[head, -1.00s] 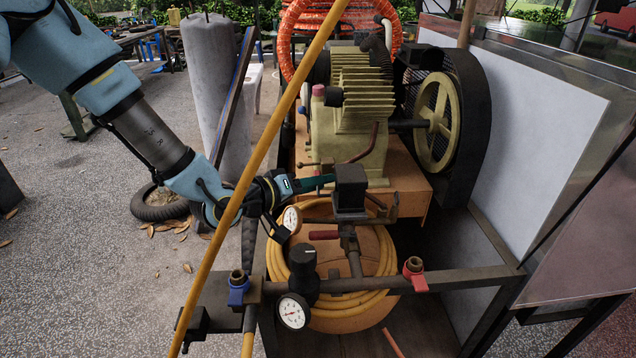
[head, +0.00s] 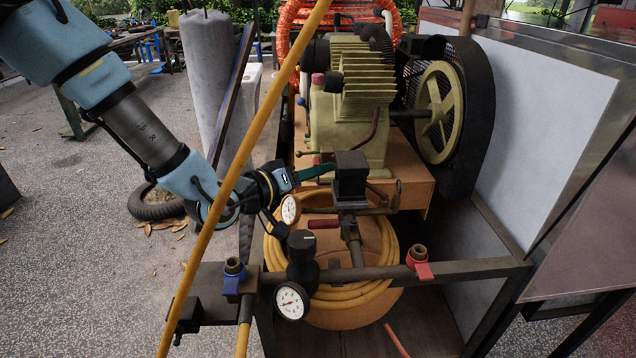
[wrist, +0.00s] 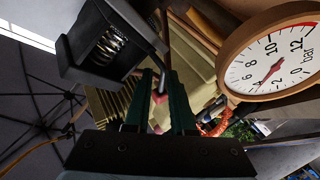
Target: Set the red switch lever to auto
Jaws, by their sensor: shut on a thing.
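The black switch box (head: 350,178) stands on the pipework in front of the compressor. A small red lever end (head: 317,160) shows beside its left side, at my green fingers. In the wrist view the red lever (wrist: 160,97) lies between the two fingers, largely hidden by them. My gripper (head: 324,169) reaches in from the left and is shut on the lever, close to the box. The fingers (wrist: 161,88) also show in the wrist view, with the dark switch box (wrist: 108,42) at upper left. I cannot read any position marking on the switch.
A pressure gauge (head: 290,210) sits just below my gripper and looks large in the wrist view (wrist: 272,66). A red-handled valve (head: 323,223) lies under the box. The black regulator (head: 301,248) and second gauge (head: 291,301) stand in front. A yellow hose (head: 245,175) crosses before my arm.

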